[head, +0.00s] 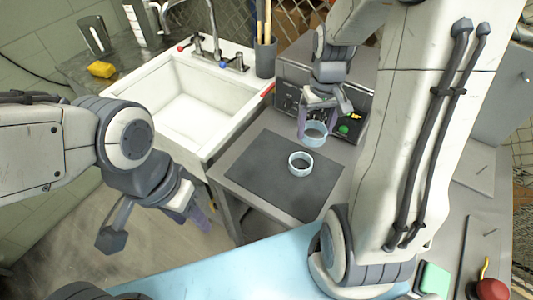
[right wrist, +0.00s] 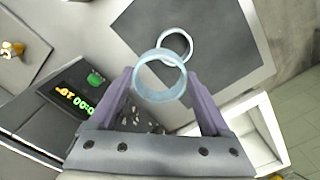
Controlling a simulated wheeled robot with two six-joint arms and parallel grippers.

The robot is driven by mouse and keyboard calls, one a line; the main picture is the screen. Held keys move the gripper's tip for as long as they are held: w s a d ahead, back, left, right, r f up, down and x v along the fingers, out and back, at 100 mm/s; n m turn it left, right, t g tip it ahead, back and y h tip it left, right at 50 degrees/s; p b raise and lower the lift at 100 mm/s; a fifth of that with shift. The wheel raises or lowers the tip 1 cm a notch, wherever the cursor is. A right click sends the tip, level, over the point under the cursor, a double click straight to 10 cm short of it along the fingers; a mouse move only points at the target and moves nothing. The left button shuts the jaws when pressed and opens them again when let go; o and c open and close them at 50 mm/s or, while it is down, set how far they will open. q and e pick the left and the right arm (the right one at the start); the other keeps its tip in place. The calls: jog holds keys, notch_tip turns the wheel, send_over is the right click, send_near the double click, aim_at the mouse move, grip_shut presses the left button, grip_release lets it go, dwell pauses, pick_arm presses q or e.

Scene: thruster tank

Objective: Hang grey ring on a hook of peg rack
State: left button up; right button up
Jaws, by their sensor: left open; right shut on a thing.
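My right gripper (head: 320,126) is shut on a pale blue-grey ring (head: 315,134), held above the far edge of a dark mat. The held ring also shows between the purple fingers in the right wrist view (right wrist: 160,90). A second pale ring (head: 300,172) lies flat on the mat; it shows just beyond the held ring in the right wrist view (right wrist: 188,42). The rings look alike in colour, so I cannot tell which is the grey ring. My left gripper (head: 192,208) is open and empty, low at the left. I cannot make out a peg rack in either view.
The dark mat (head: 260,165) lies on a grey bench. A box with a lit display (right wrist: 75,99) and green button (head: 343,129) stands behind it. A white sink (head: 160,95) is at the left. A light blue surface (head: 250,268) is in front.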

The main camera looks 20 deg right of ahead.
jog(key=w+a+f, duration=0.2)
jog(key=a, duration=0.1)
jog(key=w+a+f+p, duration=0.1)
jog(key=w+a+f, duration=0.1)
jog(key=a, duration=0.1)
jog(key=w+a+f, duration=0.3)
jog(key=shift+p, duration=0.4)
notch_tip(320, 180, down, 3)
jog(key=shift+w+f+p, duration=0.1)
jog(key=shift+f+p, duration=0.1)
jog(key=shift+p, duration=0.45)
jog(key=shift+f, duration=0.1)
jog(key=shift+f, duration=0.1)
jog(key=shift+f, duration=0.15)
jog(key=o, duration=1.2)
jog(key=shift+c, duration=0.2)
